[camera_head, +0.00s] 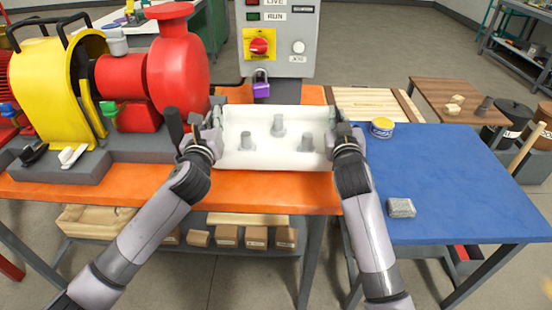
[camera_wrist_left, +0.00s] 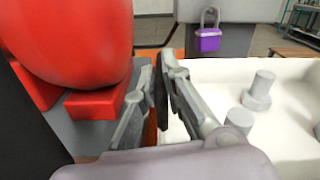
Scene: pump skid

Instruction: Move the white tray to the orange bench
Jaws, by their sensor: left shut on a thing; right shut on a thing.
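The white tray (camera_head: 270,157) is over the right part of the orange bench (camera_head: 110,192), in front of the grey control box. It holds several grey cylindrical pieces (camera_head: 278,126). My left gripper (camera_head: 212,142) is shut on the tray's left wall, which also shows in the left wrist view (camera_wrist_left: 192,122) with the left gripper's fingers (camera_wrist_left: 160,95) at it. My right gripper (camera_head: 336,138) is shut on the tray's right wall. The tray looks level. I cannot tell whether its underside touches the bench top.
A red pump (camera_head: 180,65) with a yellow guard (camera_head: 50,90) stands on the bench left of the tray. A control box (camera_head: 280,40) with a purple padlock (camera_head: 261,88) stands behind. A blue table (camera_head: 455,180) at right bears a yellow tin (camera_head: 382,127) and a grey block (camera_head: 401,207).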

